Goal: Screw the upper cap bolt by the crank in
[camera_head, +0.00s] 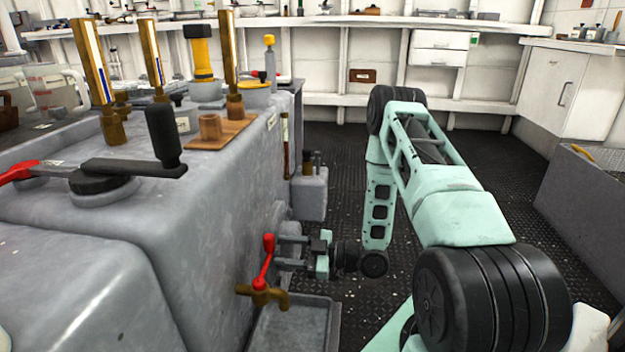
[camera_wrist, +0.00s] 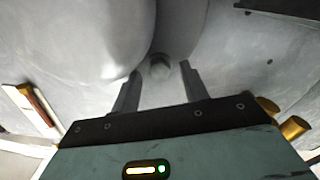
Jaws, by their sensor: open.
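The grey cast housing (camera_head: 215,185) fills the left of the head view. The crank (camera_head: 125,167) lies across its top, with a black upright handle. My gripper (camera_head: 280,252) is low at the housing's right side, fingers pointing at the wall. In the wrist view my gripper (camera_wrist: 160,72) is open, one finger on each side of a small grey round bolt head (camera_wrist: 160,66). The bolt head sits beside a rounded bulge of the housing, near the fingertips. I cannot tell whether the fingers touch it. In the head view the bolt is hidden.
A brass tap with a red lever (camera_head: 264,262) stands just in front of my gripper, above a grey tray (camera_head: 298,322). A small grey box (camera_head: 309,193) juts out behind it. Brass-and-white columns (camera_head: 92,62) rise from the housing. The dark deck (camera_head: 335,150) is clear behind my arm.

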